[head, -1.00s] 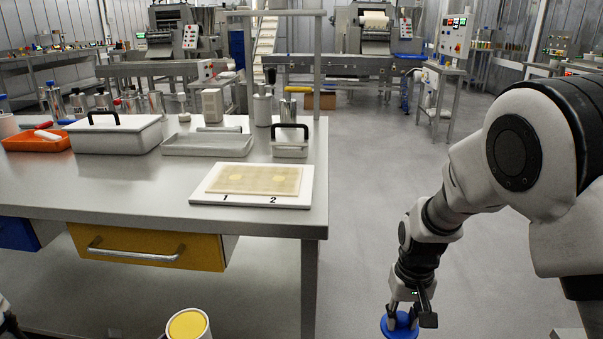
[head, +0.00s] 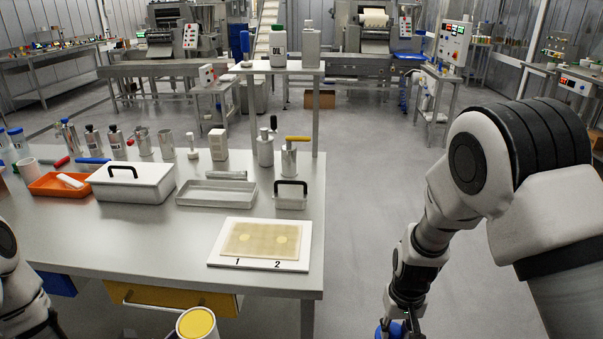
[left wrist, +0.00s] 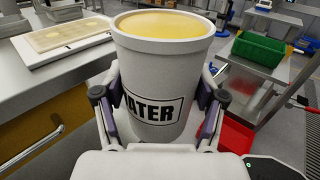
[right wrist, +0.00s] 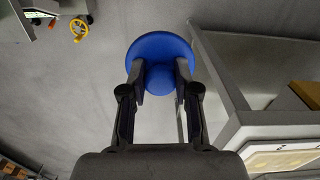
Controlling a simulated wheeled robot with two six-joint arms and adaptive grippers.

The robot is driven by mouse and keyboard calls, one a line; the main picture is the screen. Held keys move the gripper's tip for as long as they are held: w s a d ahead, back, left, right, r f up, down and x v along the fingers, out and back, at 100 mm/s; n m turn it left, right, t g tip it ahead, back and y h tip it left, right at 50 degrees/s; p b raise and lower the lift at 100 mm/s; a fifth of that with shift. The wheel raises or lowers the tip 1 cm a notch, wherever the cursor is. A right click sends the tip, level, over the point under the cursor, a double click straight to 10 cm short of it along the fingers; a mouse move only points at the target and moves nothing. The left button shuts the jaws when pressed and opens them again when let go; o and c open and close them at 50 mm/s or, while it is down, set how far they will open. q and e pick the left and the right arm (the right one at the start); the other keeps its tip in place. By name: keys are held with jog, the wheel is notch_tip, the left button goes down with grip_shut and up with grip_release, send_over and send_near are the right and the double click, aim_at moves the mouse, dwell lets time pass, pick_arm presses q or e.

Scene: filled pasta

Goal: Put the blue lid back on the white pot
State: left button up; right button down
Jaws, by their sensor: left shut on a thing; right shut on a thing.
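The white pot (left wrist: 158,85) is in the left wrist view, with black lettering ending in "ATER" and a yellow content at its open top. My left gripper (left wrist: 158,100) is shut around its sides. The pot also shows at the bottom of the head view (head: 197,322); the left gripper's fingers are hidden there. The blue lid (right wrist: 160,50) is in the right wrist view, a round disc with a knob. My right gripper (right wrist: 160,82) is shut on the knob. In the head view the lid (head: 390,329) is cut by the bottom edge, to the right of the pot and apart from it.
The steel table (head: 130,240) is ahead, with a white board (head: 222,258) near its right corner and a lidded box (head: 133,183) behind. A yellow drawer (head: 170,298) is under its front. Open floor (head: 360,180) lies right of the table.

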dwell(0.3)
pick_arm(q)
jog(key=w+d+r, duration=0.2)
jog(key=d, duration=1.2)
jog(key=shift+d+r, duration=0.15)
jog(key=shift+w, duration=0.1)
jog(key=a+n+t+y, duration=0.1)
jog(key=a+y, duration=0.1)
jog(key=a, duration=0.3)
jog(key=s+a+f+n+t+y, duration=0.1)
jog(key=a+n+t+y, duration=0.1)
jog(key=a, duration=0.2)
jog(key=s+a+f+n+t+y, duration=0.1)
jog(key=a+n+t+y, duration=0.1)
jog(key=a, duration=0.3)
jog(key=shift+s+a+f, duration=0.1)
jog(key=shift+a, duration=0.2)
jog(key=shift+d, duration=0.15)
